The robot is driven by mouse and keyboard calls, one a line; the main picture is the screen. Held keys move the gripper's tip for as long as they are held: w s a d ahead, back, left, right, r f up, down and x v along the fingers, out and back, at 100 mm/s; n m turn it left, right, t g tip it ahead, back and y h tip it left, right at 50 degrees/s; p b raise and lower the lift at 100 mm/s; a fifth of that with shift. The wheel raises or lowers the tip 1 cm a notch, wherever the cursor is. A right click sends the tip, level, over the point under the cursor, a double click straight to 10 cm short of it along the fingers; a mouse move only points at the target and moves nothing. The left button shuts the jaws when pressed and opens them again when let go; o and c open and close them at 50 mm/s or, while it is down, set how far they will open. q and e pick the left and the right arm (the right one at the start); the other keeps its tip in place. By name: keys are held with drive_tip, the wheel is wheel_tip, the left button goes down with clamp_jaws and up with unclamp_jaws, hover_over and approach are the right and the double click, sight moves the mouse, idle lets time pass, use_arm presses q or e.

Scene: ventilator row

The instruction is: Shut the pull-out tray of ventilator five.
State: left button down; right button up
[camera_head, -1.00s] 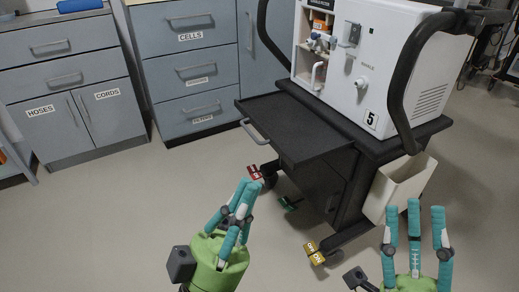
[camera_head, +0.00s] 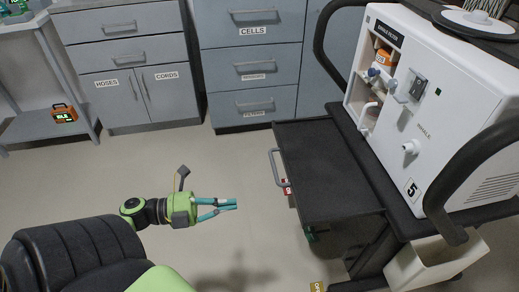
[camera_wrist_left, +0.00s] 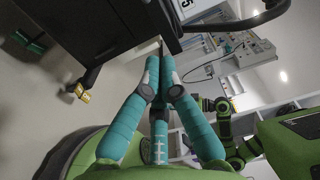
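Ventilator five (camera_head: 445,110) is a white unit marked 5, standing on a dark cart at the right of the head view. Its black pull-out tray (camera_head: 325,170) sticks out to the left, with a grey handle (camera_head: 276,168) on its front edge. My left gripper (camera_head: 235,204) has teal fingers drawn together at the tips, holds nothing, and points right. It is left of and nearer than the handle, apart from it. In the left wrist view its fingers (camera_wrist_left: 158,65) also converge, with part of the dark cart beyond. My right gripper is not clearly in view.
Grey drawer cabinets (camera_head: 250,65) and a hoses-and-cords cabinet (camera_head: 128,97) line the back. A beige bin (camera_head: 435,262) hangs at the cart's near side. The floor between my left gripper and the tray is clear.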

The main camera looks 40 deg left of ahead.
use_arm(q)
drive_tip(key=b+x, duration=0.1)
drive_tip(key=x, duration=1.2)
drive_tip(key=shift+w, duration=0.1)
drive_tip(key=shift+w+d, duration=0.15)
drive_tip(key=shift+d, duration=0.05)
use_arm(e)
drive_tip(key=v, duration=0.3)
drive_tip(key=shift+w, duration=0.15)
use_arm(q)
drive_tip(key=shift+w+d+r, duration=0.1)
drive_tip(key=shift+w+d, duration=0.15)
drive_tip(key=p, duration=0.2)
approach(358, 187)
drive_tip(key=shift+w+d+r, duration=0.1)
drive_tip(key=shift+w+r, duration=0.05)
drive_tip(key=shift+r, duration=0.35)
drive_tip(key=x, duration=0.8)
drive_tip(key=shift+w+d+f, duration=0.2)
drive_tip(key=shift+w, duration=0.05)
drive_tip(key=shift+w+d, duration=0.4)
use_arm(e)
drive_tip(key=x, duration=0.6)
drive_tip(key=shift+s+f, duration=0.35)
